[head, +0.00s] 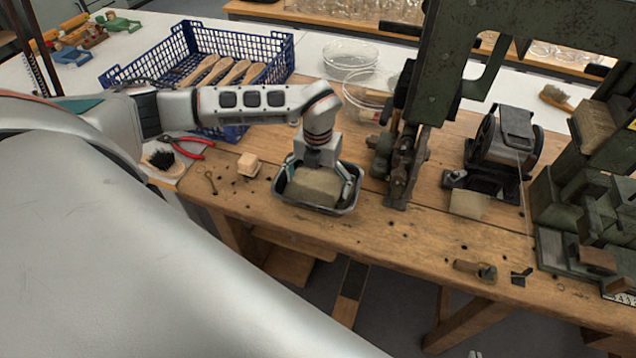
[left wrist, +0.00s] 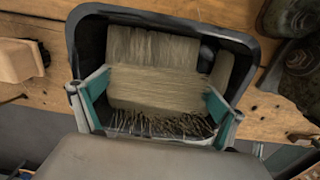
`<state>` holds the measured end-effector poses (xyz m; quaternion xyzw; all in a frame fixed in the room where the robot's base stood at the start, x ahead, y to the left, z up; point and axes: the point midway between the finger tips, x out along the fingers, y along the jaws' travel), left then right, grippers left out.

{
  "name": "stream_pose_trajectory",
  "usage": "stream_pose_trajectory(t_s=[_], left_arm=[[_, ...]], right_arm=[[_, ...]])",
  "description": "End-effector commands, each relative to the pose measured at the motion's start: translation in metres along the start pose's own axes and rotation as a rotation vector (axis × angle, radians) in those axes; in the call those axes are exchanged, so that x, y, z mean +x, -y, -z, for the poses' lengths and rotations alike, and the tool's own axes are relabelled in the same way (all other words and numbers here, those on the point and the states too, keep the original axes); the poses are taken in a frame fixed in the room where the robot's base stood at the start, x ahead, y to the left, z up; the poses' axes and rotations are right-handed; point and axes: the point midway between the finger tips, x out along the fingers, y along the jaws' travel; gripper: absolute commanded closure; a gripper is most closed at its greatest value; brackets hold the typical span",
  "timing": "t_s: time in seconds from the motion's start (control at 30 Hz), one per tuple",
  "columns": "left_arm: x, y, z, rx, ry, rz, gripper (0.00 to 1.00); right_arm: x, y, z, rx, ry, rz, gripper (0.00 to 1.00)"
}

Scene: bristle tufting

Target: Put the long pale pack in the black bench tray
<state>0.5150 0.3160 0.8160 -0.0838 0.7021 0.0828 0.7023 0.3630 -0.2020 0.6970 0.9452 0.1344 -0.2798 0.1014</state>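The black bench tray (head: 318,208) stands on the wooden bench, and its rim also shows in the left wrist view (left wrist: 252,42). My left gripper (head: 318,183) points down into it. The long pale pack (head: 313,187) is between the teal finger pads, which appear to touch both its sides. In the left wrist view the pack (left wrist: 158,90) lies across the tray opening, with dark bristle ends toward the camera. Whether it rests on the tray floor is hidden. Another pale bristle bundle (left wrist: 152,46) lies behind it.
A wooden block (head: 249,165) and red pliers (head: 188,145) lie left of the tray. A blue crate (head: 270,72) with brush handles is behind. A green machine (head: 440,60) stands close on the right. The bench front right of the tray is mostly clear.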

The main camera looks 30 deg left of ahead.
Motion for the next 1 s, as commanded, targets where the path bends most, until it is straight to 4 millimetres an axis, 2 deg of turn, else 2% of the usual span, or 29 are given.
stream_pose_trajectory(t_s=[0.27, 0.4, 0.57, 0.8, 1.0], left_arm=[[-0.001, 0.000, 0.000, 0.000, 0.000, 0.000, 0.04], [-0.010, 0.000, -0.001, 0.000, 0.003, 0.001, 0.04], [-0.037, 0.000, -0.002, 0.002, 0.006, 0.002, 0.04], [-0.086, 0.000, -0.001, 0.001, 0.004, 0.001, 0.04], [-0.114, 0.000, -0.001, 0.001, 0.003, 0.001, 0.04]], right_arm=[[0.000, 0.000, 0.001, 0.000, -0.001, 0.000, 1.00], [-0.001, 0.000, 0.002, 0.000, -0.002, 0.000, 1.00], [0.000, 0.000, 0.002, 0.000, -0.004, -0.001, 1.00], [0.001, 0.000, 0.001, 0.000, -0.005, -0.001, 1.00], [0.001, 0.000, 0.000, 0.000, -0.005, -0.001, 1.00]])
